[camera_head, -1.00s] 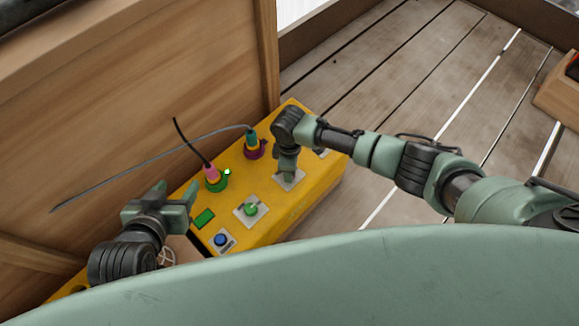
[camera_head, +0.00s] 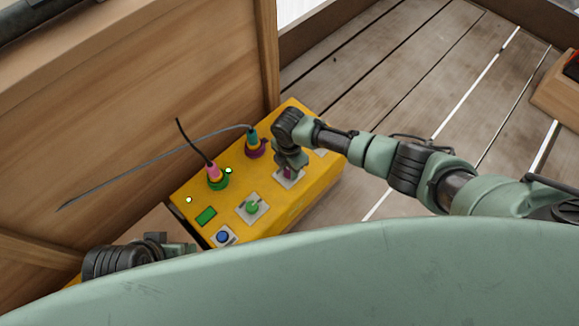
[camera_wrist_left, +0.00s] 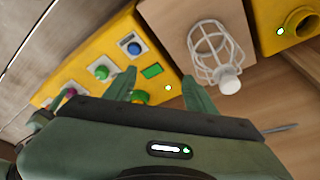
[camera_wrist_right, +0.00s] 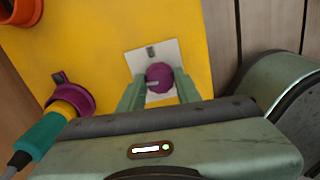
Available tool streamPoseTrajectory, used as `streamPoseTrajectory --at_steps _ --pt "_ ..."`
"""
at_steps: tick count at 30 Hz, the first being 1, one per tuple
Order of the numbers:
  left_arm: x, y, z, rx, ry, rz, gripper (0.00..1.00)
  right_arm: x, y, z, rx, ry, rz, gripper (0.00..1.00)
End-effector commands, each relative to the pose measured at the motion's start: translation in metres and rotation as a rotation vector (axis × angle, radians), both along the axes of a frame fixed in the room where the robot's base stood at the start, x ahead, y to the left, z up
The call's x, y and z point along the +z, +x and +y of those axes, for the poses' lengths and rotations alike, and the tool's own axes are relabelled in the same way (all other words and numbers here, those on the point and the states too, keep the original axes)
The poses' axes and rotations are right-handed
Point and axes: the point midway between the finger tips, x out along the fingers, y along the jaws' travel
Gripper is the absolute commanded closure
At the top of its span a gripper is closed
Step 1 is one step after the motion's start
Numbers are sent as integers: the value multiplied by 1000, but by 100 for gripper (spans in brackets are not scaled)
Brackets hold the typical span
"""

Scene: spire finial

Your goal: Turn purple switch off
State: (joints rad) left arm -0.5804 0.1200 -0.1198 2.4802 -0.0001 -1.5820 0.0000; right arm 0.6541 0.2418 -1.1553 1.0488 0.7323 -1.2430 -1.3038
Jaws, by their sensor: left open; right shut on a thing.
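The purple switch (camera_wrist_right: 160,76) is a round knob on a white plate (camera_wrist_right: 166,52) on the yellow box (camera_head: 300,208). My right gripper (camera_wrist_right: 162,88) is shut on the purple switch, with a finger on either side of it. In the head view my right gripper (camera_head: 290,168) mostly hides the switch. My left gripper (camera_head: 190,248) is open and empty near the box's near left end. In the left wrist view its fingers (camera_wrist_left: 160,90) are spread apart, with nothing between them.
The yellow box also bears a green switch (camera_head: 251,207), a blue button (camera_head: 222,237), a green panel (camera_head: 205,217), and pink (camera_head: 212,170) and teal (camera_head: 252,138) plugs with cables. A white wire cage (camera_wrist_left: 215,55) is near my left gripper. A wooden wall (camera_head: 130,90) stands behind.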

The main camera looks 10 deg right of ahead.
Motion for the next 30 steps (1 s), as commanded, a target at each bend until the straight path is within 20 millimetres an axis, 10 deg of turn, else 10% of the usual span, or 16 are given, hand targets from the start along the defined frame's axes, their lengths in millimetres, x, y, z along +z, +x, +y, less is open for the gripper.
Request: streamPoseTrajectory --at_steps 23,24,26,30 --pt "1 1 0 0 0 -2 45 0 -1 2 112 4 2 100" --pt "1 1 0 0 0 -2 45 0 -1 2 112 4 2 64" --pt "1 0 0 0 0 -2 45 0 -1 2 112 4 2 48" --pt "1 1 0 0 0 -2 45 0 -1 1 111 3 1 45"
